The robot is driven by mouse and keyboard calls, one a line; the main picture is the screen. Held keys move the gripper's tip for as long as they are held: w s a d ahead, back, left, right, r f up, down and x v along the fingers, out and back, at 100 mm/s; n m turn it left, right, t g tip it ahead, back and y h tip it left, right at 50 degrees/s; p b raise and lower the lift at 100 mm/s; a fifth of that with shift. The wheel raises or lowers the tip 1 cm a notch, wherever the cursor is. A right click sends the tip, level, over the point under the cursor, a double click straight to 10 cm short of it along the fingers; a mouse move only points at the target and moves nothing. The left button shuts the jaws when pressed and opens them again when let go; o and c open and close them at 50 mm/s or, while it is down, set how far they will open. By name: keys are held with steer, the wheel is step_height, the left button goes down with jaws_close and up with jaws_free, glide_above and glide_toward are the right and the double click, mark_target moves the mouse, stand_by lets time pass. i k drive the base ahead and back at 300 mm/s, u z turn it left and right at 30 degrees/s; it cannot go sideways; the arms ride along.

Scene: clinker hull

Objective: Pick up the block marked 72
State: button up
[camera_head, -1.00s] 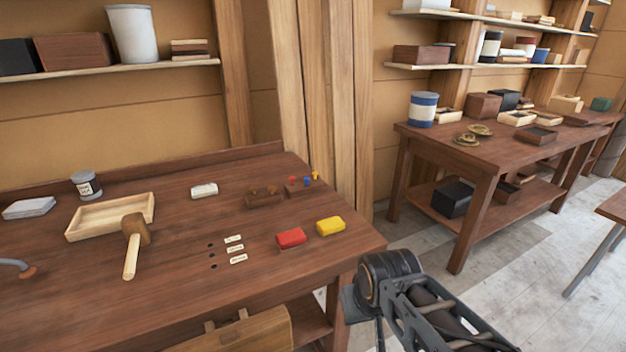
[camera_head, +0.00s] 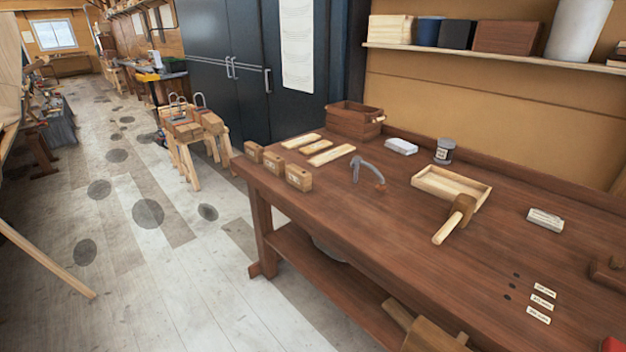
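Three wooden blocks stand in a row at the left end of the workbench (camera_head: 400,240). The nearest block (camera_head: 299,177) and the middle block (camera_head: 274,166) have pale labels on their faces, and the far block (camera_head: 254,152) stands behind them near the bench edge. The marks are too small to read, so I cannot tell which is 72. My gripper is not in view now.
A mallet (camera_head: 455,218) rests against a shallow wooden tray (camera_head: 430,183). A hook-like tool (camera_head: 366,172), pale wood strips (camera_head: 331,155), a grey tin (camera_head: 444,151) and a wooden box (camera_head: 354,121) are also on the bench. Open floor (camera_head: 180,270) lies left of the bench.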

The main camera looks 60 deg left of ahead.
mark_target(300, 179)
steer(key=u, duration=2.35)
steer(key=i, duration=2.05)
steer(key=u, duration=0.35)
